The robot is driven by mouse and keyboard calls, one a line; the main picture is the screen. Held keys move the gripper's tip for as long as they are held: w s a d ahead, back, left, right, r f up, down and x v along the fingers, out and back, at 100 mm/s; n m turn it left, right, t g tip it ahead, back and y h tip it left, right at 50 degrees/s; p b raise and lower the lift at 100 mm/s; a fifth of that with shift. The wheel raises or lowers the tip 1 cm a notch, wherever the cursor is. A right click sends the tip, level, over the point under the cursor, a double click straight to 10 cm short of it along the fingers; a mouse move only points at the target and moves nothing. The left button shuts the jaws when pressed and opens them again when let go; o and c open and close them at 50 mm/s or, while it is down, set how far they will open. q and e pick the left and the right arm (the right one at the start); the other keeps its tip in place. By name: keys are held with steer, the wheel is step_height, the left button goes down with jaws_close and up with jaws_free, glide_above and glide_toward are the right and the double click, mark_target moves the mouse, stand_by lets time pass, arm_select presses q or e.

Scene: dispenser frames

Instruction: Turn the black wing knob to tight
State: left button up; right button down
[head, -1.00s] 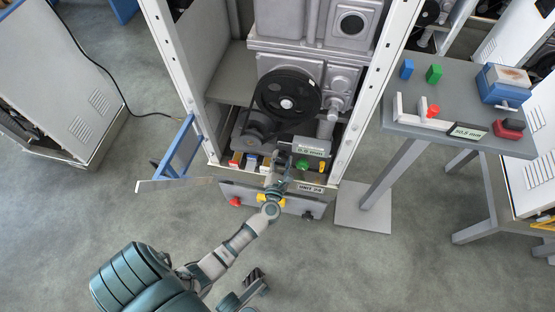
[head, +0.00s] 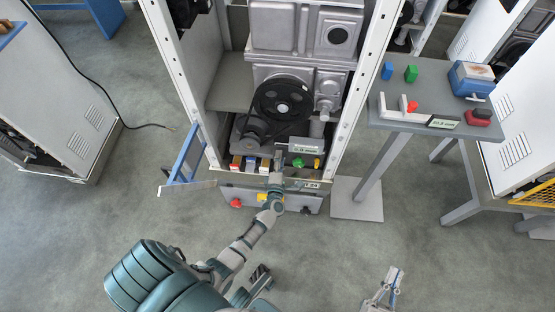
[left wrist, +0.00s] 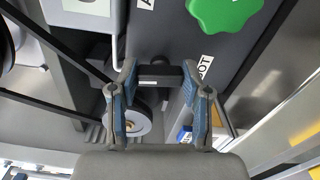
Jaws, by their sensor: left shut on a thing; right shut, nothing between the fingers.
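The black wing knob (left wrist: 160,77) shows in the left wrist view as a dark bar between my left fingertips, on a dark panel. My left gripper (left wrist: 159,84) is shut on it, one blue-padded finger at each side. In the head view my left gripper (head: 278,160) reaches the lower front of the machine frame, and it hides the knob there. I cannot read the knob's setting. My right gripper (head: 383,288) is at the bottom right of the head view, shut and empty, over the floor and away from the machine.
A green knob (left wrist: 225,12) is close to the left gripper; it also shows in the head view (head: 298,162). A small display (head: 303,147) sits above it. A belt pulley (head: 284,103) is behind. A side table (head: 432,80) with blocks stands right. Floor in front is clear.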

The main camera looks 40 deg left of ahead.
arm_select(q)
steer(key=shift+d+f+m+p, duration=0.25)
steer(key=shift+d+m+p, duration=0.1)
steer(key=shift+m, duration=0.75)
arm_select(e)
steer(key=shift+w+f+g, duration=0.3)
steer(key=shift+f+g, duration=0.5)
steer(key=shift+f, duration=0.2)
arm_select(q)
steer(key=o, duration=1.2)
steer(key=shift+f, duration=0.1)
steer(key=shift+c, duration=0.2)
steer(key=shift+w, duration=0.1)
arm_select(e)
steer(key=shift+w+d, duration=0.1)
steer(key=shift+w, duration=0.05)
arm_select(q)
steer(key=shift+r, duration=0.2)
arm_select(e)
steer(key=shift+d, duration=0.1)
arm_select(q)
steer(key=shift+s+d, duration=0.1)
steer(key=shift+s, duration=0.25)
steer(key=v, duration=1.1)
steer(key=shift+s+f, duration=0.1)
steer(key=shift+s, duration=0.05)
